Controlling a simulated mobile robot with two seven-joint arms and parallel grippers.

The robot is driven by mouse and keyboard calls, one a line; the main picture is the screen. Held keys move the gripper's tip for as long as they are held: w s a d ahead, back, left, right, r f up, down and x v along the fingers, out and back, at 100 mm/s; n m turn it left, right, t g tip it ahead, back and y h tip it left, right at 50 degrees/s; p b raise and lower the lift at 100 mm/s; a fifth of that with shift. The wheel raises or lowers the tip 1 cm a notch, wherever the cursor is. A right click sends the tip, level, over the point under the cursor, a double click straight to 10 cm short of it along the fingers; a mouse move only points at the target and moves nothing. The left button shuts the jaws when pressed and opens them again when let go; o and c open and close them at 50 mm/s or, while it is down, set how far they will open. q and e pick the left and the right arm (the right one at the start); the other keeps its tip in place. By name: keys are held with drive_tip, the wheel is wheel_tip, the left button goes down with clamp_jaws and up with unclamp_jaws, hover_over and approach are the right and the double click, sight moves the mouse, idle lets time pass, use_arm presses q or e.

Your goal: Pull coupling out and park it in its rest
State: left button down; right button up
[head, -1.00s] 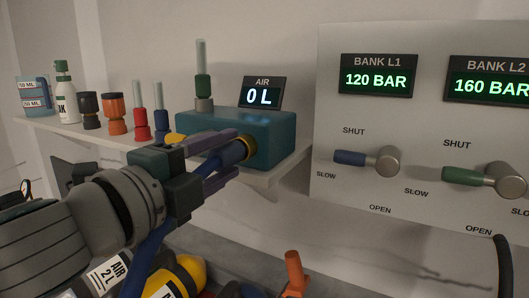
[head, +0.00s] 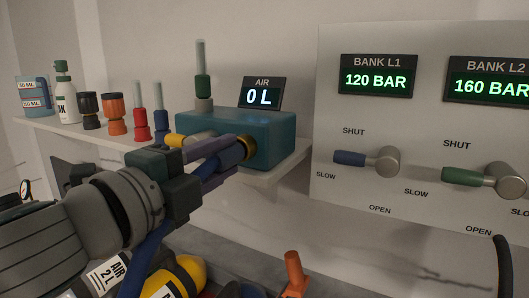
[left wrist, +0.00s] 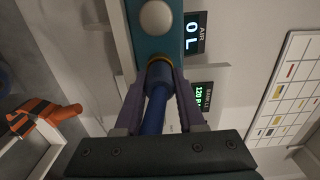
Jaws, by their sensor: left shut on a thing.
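The blue coupling (head: 233,154) sits at the brass ring (head: 249,147) on the front of the teal box (head: 279,130). A blue hose (left wrist: 153,115) runs back from it between my fingers. My left gripper (head: 226,158) is shut on the coupling, with one purple finger on each side. In the left wrist view the coupling (left wrist: 160,72) lies between the fingertips, against the brass ring under the teal box (left wrist: 156,45). The coupling's tip is hidden. I cannot make out its rest for certain. My right gripper is not in view.
The shelf (head: 290,167) carries bottles and several coloured fittings left of the box. The AIR display (head: 262,93) reads 0 L. The panel (head: 440,130) with lever valves stands at right. A yellow cylinder (head: 183,275) and an orange upright part (head: 294,270) are below.

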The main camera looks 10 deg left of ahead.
sight(213, 160)
use_arm(q)
drive_tip(key=shift+p+v, duration=0.3)
drive_tip(key=shift+v, duration=2.25)
drive_tip(key=shift+s, duration=0.15)
drive_tip(key=shift+a+r, duration=0.1)
drive_tip(key=shift+a, duration=0.05)
